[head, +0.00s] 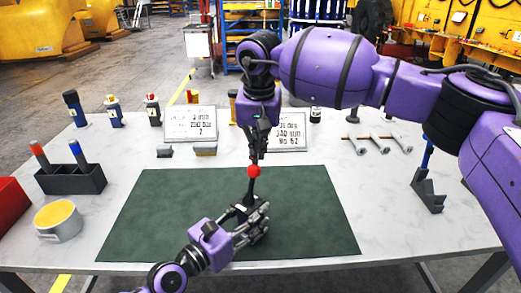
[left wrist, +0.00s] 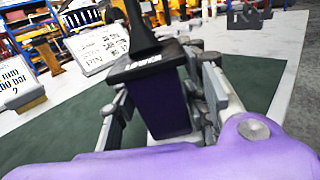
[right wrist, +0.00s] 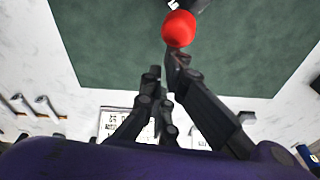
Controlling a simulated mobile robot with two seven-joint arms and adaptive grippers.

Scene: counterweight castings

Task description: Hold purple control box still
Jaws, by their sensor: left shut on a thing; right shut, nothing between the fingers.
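The purple control box (left wrist: 162,108) is between the fingers of my left gripper (left wrist: 163,92), with a black top plate and a black stick rising from it. In the head view my left gripper (head: 258,222) is shut on the box near the middle of the green mat (head: 310,222) and largely hides it. The stick ends in a red ball knob (head: 254,171), which also shows in the right wrist view (right wrist: 179,28). My right gripper (head: 257,157) is shut and empty, pointing down just above the knob. I cannot tell whether its fingertips touch the knob.
At the left stand a black marker holder (head: 72,180), a round yellow-topped tin (head: 58,221) and a red bin (head: 10,205). Signs (head: 190,124), bottles and metal bolts (head: 376,144) line the back. A dark bracket (head: 427,190) stands right. The mat's sides are clear.

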